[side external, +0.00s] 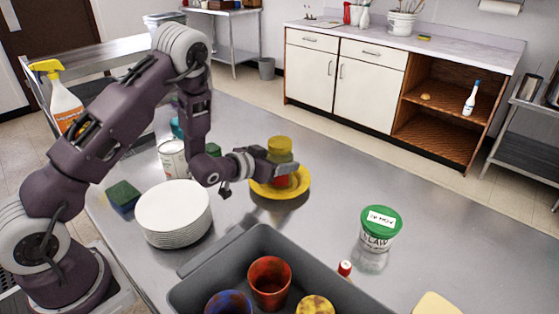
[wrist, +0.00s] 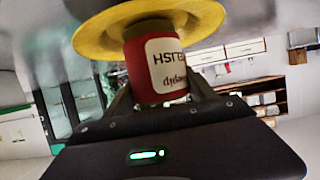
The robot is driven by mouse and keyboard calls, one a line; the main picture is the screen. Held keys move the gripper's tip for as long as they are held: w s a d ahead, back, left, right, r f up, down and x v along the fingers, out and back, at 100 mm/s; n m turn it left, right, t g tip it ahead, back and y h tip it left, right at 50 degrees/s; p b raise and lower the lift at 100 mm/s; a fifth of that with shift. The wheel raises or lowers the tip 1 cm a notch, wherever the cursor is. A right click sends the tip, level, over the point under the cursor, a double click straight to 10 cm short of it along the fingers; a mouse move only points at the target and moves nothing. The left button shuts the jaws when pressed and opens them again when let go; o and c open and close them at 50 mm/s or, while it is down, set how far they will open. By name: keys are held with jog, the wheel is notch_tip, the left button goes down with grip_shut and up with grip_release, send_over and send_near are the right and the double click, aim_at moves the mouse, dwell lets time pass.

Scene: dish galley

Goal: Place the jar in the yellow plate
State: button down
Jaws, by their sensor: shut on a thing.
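The jar (side external: 279,145) has a yellow lid, and a red and white label (wrist: 165,65) shows in the wrist view. My gripper (side external: 284,166) is shut around the jar's body and holds it upright. The jar is over the middle of the yellow plate (side external: 298,189), which lies on the steel counter. The plate also shows in the wrist view (wrist: 100,38), where the picture looks upside down. The jar's base is low at the plate; I cannot tell if it touches.
A grey bin (side external: 215,272) with several cups is in front. A green-lidded tub (side external: 380,228) stands right, with clear counter between.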

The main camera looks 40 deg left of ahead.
jog(key=shift+c, duration=1.5)
grip_release()
jog(key=shift+s+r, duration=0.15)
jog(key=shift+s, duration=0.05)
jog(key=v, duration=0.7)
jog(key=shift+r, duration=0.1)
jog(key=s+d+r+g+y, duration=0.1)
jog(key=s+r+g, duration=0.1)
jog(key=s+r, duration=0.4)
jog(key=s+d+r+g, duration=0.1)
jog(key=s+r+g, duration=0.15)
jog(key=r, duration=0.55)
jog(key=s+d+r+g, duration=0.1)
jog(key=s+d, duration=0.1)
jog(key=s, duration=0.9)
jog(key=s+d+r+g+h, duration=0.1)
jog(key=s+d+r+g, duration=0.1)
jog(key=s, duration=0.9)
jog(key=shift+d+r, duration=0.25)
jog(key=shift+d, duration=0.1)
